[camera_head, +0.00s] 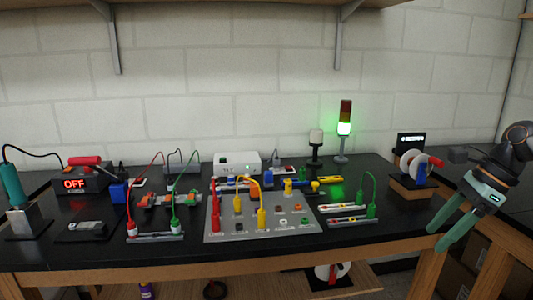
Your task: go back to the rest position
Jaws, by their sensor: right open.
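My right gripper (437,239) has two green fingers and hangs at the right end of the black bench (300,250), in front of its right edge. Its fingers point down and to the left, apart, with nothing between them. My right arm comes in from the right edge of the view. My left gripper is not in view.
A grey panel (222,231) with red and yellow plugs stands mid-bench. A spool stand (410,188) is just left of my right gripper. A green-lit signal tower (344,128), an OFF-display box (85,180) and a teal tool (12,185) stand farther left.

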